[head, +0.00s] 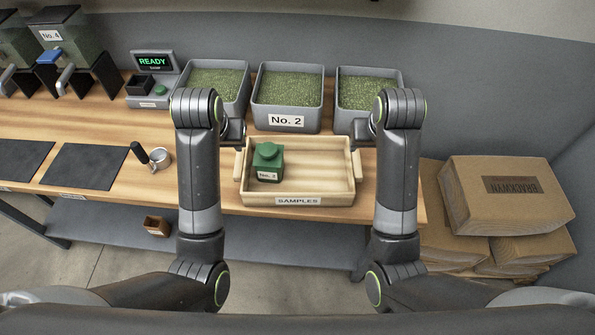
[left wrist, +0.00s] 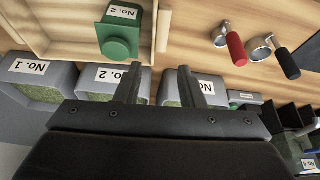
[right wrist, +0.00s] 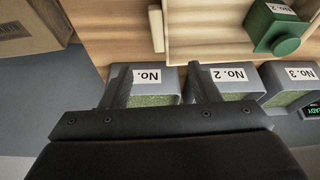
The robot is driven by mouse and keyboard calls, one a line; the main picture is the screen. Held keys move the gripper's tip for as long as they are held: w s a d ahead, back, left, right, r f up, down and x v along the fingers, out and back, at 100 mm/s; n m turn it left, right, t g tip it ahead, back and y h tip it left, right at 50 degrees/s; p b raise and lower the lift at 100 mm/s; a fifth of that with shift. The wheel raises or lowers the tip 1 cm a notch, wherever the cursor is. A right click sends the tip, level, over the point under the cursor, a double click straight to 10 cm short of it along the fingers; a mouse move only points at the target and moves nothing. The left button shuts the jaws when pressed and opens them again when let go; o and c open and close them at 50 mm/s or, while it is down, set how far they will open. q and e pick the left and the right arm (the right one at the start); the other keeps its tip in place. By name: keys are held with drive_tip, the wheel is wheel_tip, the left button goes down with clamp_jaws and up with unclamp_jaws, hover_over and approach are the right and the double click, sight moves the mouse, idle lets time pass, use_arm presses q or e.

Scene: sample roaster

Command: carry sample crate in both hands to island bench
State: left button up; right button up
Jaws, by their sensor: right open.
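The sample crate (head: 299,200) is a pale wooden tray labelled SAMPLES, resting on the wooden bench near its front edge. It has a handle on each side and holds a green canister (head: 267,162) labelled No. 2. My left gripper (head: 238,138) is near the crate's back left corner; the left wrist view (left wrist: 158,80) shows its fingers apart and empty, beside the left handle (left wrist: 163,30). My right gripper (head: 358,138) is near the back right corner, open and empty; the right wrist view shows the right handle (right wrist: 156,30) apart from its fingers. No island bench is identifiable.
Grey bins of green beans, one marked No. 2 (head: 287,97), stand right behind the crate. A scale (head: 152,85) reads READY at left. Scoops, including a red-handled one (left wrist: 234,48), lie left of the crate. Cardboard boxes (head: 505,195) are stacked right of the bench.

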sight(240, 162)
use_arm(q)
drive_tip(key=shift+f, duration=0.15)
use_arm(e)
drive_tip(key=shift+f, duration=0.15)
use_arm(q)
drive_tip(key=x, duration=1.7)
drive_tip(key=shift+w, duration=0.2)
use_arm(e)
drive_tip(key=x, duration=1.7)
drive_tip(key=shift+w, duration=0.2)
use_arm(q)
drive_tip(key=shift+c, duration=0.3)
use_arm(e)
drive_tip(key=shift+c, duration=0.3)
use_arm(q)
clamp_jaws()
use_arm(e)
drive_tip(key=c, duration=0.7)
clamp_jaws()
